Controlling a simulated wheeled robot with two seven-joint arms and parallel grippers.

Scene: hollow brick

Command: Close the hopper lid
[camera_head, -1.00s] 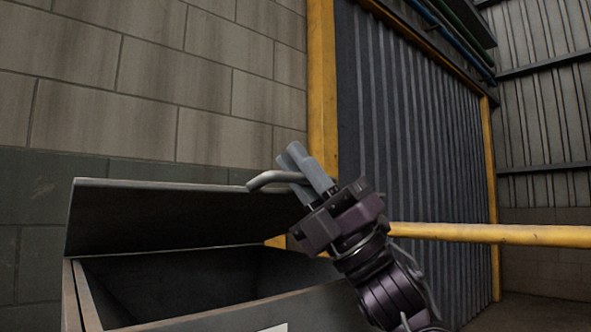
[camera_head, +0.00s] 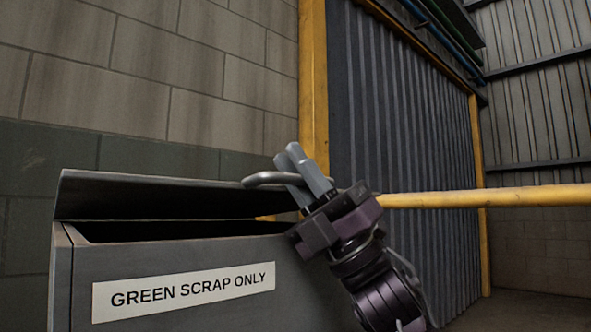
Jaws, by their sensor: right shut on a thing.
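The grey hopper (camera_head: 190,262) stands at the lower left with a white label reading "GREEN SCRAP ONLY" (camera_head: 185,290). Its dark lid (camera_head: 150,196) is tilted up along the back, with a narrow dark opening between lid and box front. A bent grey metal handle (camera_head: 262,182) sticks out at the lid's right end. My right gripper (camera_head: 304,172) is shut on the handle, its grey fingers pointing up and left. The right gripper's body is beside the box's top right corner. My left gripper is not in view.
A yellow horizontal rail (camera_head: 490,196) runs behind my right arm to the right edge. A yellow post (camera_head: 314,80) and a dark corrugated wall (camera_head: 400,130) stand behind. A block wall (camera_head: 150,60) rises behind the hopper.

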